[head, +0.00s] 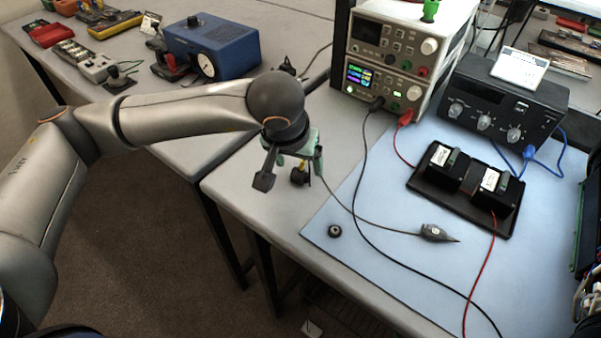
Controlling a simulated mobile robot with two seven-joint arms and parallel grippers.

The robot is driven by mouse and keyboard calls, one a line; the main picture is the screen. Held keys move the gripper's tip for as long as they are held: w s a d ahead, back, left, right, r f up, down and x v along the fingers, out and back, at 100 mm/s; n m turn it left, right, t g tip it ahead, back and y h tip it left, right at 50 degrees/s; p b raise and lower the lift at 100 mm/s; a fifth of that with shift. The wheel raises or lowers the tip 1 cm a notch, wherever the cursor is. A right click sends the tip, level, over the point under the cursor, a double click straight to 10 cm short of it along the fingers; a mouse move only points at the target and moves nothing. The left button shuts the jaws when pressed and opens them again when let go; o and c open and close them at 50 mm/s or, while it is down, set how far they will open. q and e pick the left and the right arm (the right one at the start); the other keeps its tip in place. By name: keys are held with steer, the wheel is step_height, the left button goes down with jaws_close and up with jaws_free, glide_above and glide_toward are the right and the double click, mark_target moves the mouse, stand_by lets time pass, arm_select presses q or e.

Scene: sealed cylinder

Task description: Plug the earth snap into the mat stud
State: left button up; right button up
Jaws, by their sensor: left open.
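My left gripper (290,178) hangs over the near left corner of the right-hand bench, its fingers apart. A small black piece with a yellow part, which looks like the earth snap (299,176), shows between the fingers; I cannot tell whether either finger touches it. A thin dark cord runs from near it across the mat to a grey pointed clip (437,233). A small black round piece, which looks like the mat stud (335,230), sits on the blue mat (385,265) near its left edge, right of and nearer than the gripper. My right gripper is not in view.
A power supply (390,55) and a dark instrument (500,105) stand at the back. A black tray (425,185) with two modules lies on the mat. Black and red leads cross the mat. A blue device (212,45) stands on the left bench.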

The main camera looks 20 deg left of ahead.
mark_target(300, 172)
arm_select(q)
steer(key=shift+x, duration=1.85)
steer(key=shift+s+f, duration=0.1)
steer(key=shift+s, duration=0.05)
steer(key=shift+c, duration=0.2)
jaws_close()
